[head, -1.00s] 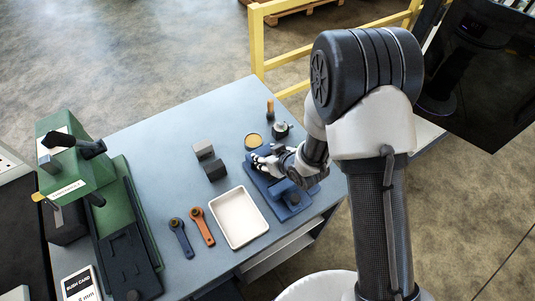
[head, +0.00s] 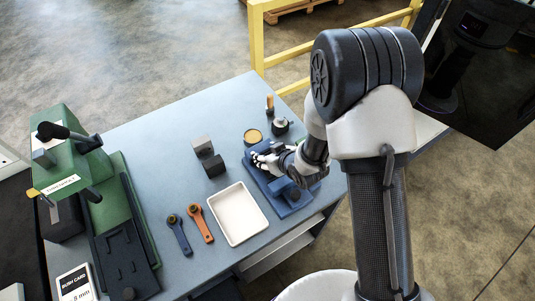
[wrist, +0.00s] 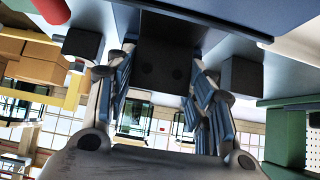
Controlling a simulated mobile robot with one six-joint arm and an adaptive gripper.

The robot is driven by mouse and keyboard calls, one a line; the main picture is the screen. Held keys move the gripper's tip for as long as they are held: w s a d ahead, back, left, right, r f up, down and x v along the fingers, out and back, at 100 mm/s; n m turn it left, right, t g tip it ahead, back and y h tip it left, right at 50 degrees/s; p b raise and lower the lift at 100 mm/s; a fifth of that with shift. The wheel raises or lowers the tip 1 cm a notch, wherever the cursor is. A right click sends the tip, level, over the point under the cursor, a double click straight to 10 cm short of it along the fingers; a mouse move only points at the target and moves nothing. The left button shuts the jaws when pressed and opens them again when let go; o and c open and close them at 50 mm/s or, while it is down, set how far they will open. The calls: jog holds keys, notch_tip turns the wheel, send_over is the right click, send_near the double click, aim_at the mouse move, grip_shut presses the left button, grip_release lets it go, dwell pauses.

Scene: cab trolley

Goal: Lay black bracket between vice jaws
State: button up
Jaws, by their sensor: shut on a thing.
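My gripper (head: 262,160) is over the blue vice (head: 291,207) at the right side of the table, and my wrist covers part of the vice. In the wrist view my gripper (wrist: 160,85) is shut on the black bracket (wrist: 163,62), a dark piece with two round holes between the blue-grey finger pads. In the head view the bracket is mostly hidden by my fingers. I cannot tell whether it touches the vice jaws. A blue surface (wrist: 245,14) shows close at the top of the wrist view.
A white tray (head: 237,239), a blue wrench (head: 180,234), an orange wrench (head: 201,224), a grey block (head: 203,147) and a dark block (head: 214,166) lie left of the vice. A round tin (head: 253,137) and a small dark fixture (head: 281,125) stand behind it. A green press (head: 125,220) occupies the left.

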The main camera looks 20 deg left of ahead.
jog(key=shift+s+d+f, duration=0.2)
jog(key=shift+s+f, duration=0.15)
jog(key=shift+f, duration=0.1)
jog(key=o, duration=1.3)
jog(key=shift+w+a+f, duration=0.1)
jog(key=shift+w, duration=0.1)
jog(key=shift+r, duration=0.2)
